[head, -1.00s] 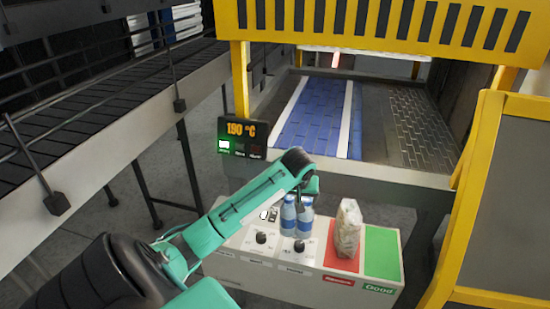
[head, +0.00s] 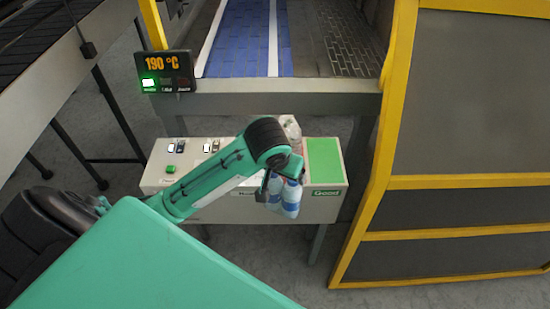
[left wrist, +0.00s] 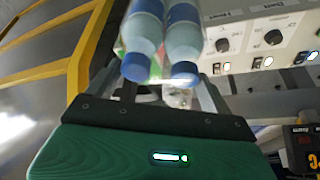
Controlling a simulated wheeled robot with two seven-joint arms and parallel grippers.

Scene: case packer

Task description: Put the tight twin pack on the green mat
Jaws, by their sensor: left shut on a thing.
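The twin pack (head: 288,197) is two clear bottles with blue labels, side by side. My left gripper (head: 270,184) is shut on it and holds it, tilted, in front of the control box near the Good label. In the left wrist view the two bottles (left wrist: 184,38) point their blue caps toward my palm. The green mat (head: 324,160) lies bare on the box's right end, behind and right of the pack. My right gripper is not in view.
A clear, crumpled-looking pack (head: 290,130) stands left of the green mat, partly hidden by my arm. The control box (head: 160,160) has switches and a green button. A yellow-framed guard (head: 385,150) rises close on the right. The conveyor (head: 245,40) is behind.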

